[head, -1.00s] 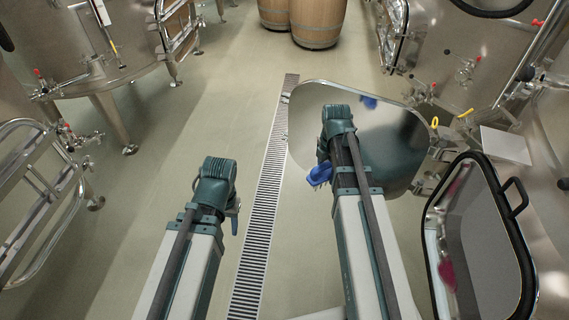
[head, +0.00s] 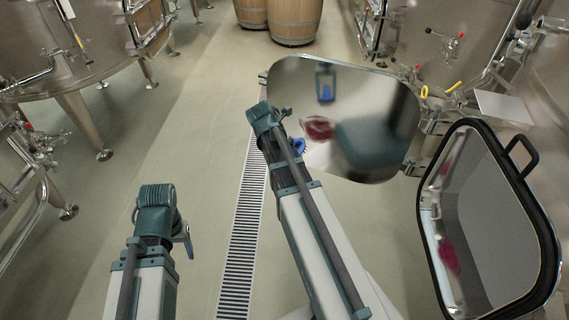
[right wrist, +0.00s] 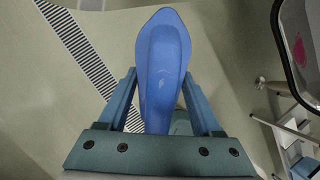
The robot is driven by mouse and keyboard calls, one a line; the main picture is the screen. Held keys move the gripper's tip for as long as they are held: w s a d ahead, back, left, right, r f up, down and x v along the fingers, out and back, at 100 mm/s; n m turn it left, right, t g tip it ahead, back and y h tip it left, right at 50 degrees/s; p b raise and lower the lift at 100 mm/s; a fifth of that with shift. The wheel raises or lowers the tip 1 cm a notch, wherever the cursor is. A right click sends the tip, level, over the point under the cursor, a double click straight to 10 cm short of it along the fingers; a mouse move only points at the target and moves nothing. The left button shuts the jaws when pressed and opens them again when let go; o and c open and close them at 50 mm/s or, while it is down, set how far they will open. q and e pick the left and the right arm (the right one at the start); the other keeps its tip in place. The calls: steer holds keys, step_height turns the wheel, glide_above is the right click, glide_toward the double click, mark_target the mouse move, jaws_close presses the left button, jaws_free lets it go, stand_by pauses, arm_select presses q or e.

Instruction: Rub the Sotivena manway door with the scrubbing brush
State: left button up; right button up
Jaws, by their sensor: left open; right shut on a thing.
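A polished steel manway door (head: 385,95) stands open at the right of centre in the head view, with blurred reflections on its face. No name is readable on it, so I cannot tell whether it is the Sotivena one. The blue scrubbing brush (right wrist: 163,60) is held in my right gripper (right wrist: 163,108), its broad blue body between the fingers in the right wrist view. In the head view my right arm reaches to the door's left side, a bit of blue brush showing there; contact cannot be told. My left gripper (head: 187,238) is open and empty over the floor.
A black-rimmed hatch (head: 538,225) with a black handle stands at lower right. Steel vats (head: 75,40) stand at left and upper right, with valves and a grey plate (head: 502,108) near the door. Wooden barrels (head: 294,22) stand behind. The floor around the drain grate (head: 240,240) is clear.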

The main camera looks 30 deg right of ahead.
steer(key=w+d+f+n+t+h+b, duration=0.2)
steer(key=w+f+n+t+h+b, duration=0.3)
steer(key=b, duration=1.8)
steer(key=w+n+t+h, duration=0.2)
steer(key=w+t+h, duration=0.1)
steer(key=t+h, duration=0.1)
steer(key=shift+d+f+t, duration=0.35)
steer(key=shift+t, duration=0.55)
steer(key=shift+w+d, duration=0.15)
steer(key=shift+w, duration=0.05)
steer(key=shift+x, duration=2.8)
steer(key=shift+x, duration=0.95)
steer(key=shift+s, duration=0.1)
steer(key=shift+s+d, duration=0.5)
steer(key=shift+s, duration=0.2)
steer(key=shift+s+d, duration=0.5)
steer(key=shift+s, duration=0.2)
